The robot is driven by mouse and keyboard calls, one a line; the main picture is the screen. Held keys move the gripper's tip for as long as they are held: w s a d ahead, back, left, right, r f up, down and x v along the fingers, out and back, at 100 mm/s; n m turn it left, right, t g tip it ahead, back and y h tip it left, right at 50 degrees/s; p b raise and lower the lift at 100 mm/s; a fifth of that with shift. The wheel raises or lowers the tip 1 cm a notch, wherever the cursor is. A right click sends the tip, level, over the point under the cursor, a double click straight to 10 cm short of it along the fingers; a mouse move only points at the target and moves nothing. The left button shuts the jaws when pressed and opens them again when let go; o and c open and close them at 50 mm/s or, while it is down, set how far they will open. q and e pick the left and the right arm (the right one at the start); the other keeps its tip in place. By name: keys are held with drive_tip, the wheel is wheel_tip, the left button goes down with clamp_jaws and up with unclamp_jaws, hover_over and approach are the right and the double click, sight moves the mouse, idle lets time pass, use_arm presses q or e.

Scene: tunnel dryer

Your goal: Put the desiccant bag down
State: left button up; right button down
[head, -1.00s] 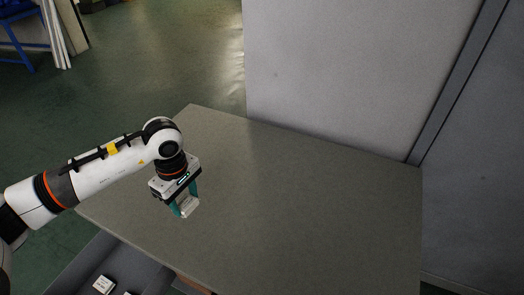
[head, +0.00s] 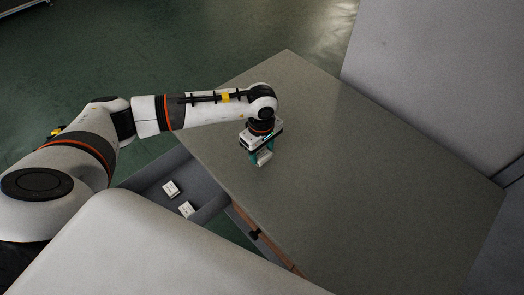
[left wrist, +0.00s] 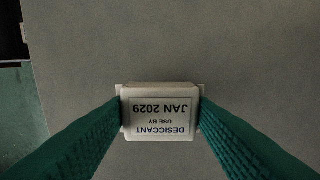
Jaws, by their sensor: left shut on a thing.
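The desiccant bag (left wrist: 160,112) is a small white packet. In the left wrist view its print reads upside down: "DESICCANT USE BY JAN 2029". My left gripper (left wrist: 160,108) is shut on it, with one green finger on each side. In the head view the left gripper (head: 260,158) is over the grey table top (head: 350,190), near its left edge, and the bag (head: 265,158) shows between the fingertips. I cannot tell whether the bag touches the table. My right gripper is not in view.
A grey open drawer or bin (head: 150,180) at the table's left side holds two white packets (head: 170,188) (head: 186,209). A dark handle (head: 254,234) shows on the table's wooden front. A grey partition (head: 440,80) stands behind the table. The rest of the table top is bare.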

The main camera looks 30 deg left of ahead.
sight(261, 153)
use_arm(q)
drive_tip(key=shift+f, duration=0.9)
drive_tip(key=o, duration=1)
drive_tip(key=shift+c, duration=0.2)
drive_tip(key=shift+r, duration=0.3)
wheel_tip(261, 153, up, 12)
drive_tip(key=b, duration=0.1)
drive_tip(key=shift+f+b, duration=0.15)
drive_tip(key=shift+b, duration=0.2)
